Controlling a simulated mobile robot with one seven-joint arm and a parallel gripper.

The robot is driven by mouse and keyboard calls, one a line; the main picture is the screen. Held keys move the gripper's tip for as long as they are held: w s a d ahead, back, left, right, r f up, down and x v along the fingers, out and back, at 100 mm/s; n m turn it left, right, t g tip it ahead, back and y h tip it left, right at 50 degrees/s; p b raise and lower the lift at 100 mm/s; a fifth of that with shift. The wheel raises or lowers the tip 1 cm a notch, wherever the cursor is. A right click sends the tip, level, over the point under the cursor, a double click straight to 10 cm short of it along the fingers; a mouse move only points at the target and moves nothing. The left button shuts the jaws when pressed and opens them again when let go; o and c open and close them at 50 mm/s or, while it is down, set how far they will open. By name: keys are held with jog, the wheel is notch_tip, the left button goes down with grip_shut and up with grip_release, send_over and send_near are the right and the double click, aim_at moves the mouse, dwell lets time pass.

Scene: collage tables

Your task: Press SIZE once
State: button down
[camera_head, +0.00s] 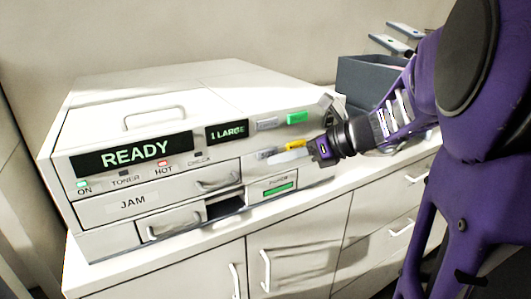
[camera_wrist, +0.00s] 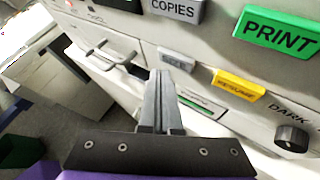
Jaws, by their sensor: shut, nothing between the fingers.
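The printer (camera_head: 215,180) stands on a white cabinet, its display reading READY and a smaller display (camera_head: 227,131) reading 1 LARGE. The grey SIZE button (camera_wrist: 176,58) shows in the wrist view below the COPIES button (camera_wrist: 176,8) and left of the yellow RESUME button (camera_wrist: 238,83); its lettering is faint. My gripper (camera_wrist: 163,76) is shut and empty, its fingertips just below the SIZE button in the picture. I cannot tell whether they touch the panel. In the head view my gripper (camera_head: 278,157) reaches in from the right, at the lower button row.
A green PRINT button (camera_wrist: 279,31) sits at upper right and a DARK knob (camera_wrist: 292,138) at lower right of the wrist view. Drawer handles (camera_head: 218,182) stick out left of my fingers. A dark grey bin (camera_head: 370,78) stands behind my arm.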

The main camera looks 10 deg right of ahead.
jog(key=s, duration=0.1)
jog(key=s+d, duration=0.1)
jog(key=s, duration=0.1)
jog(key=s+p, duration=0.1)
jog(key=shift+s+d, duration=0.25)
jog(key=shift+s, duration=0.1)
dwell(0.7)
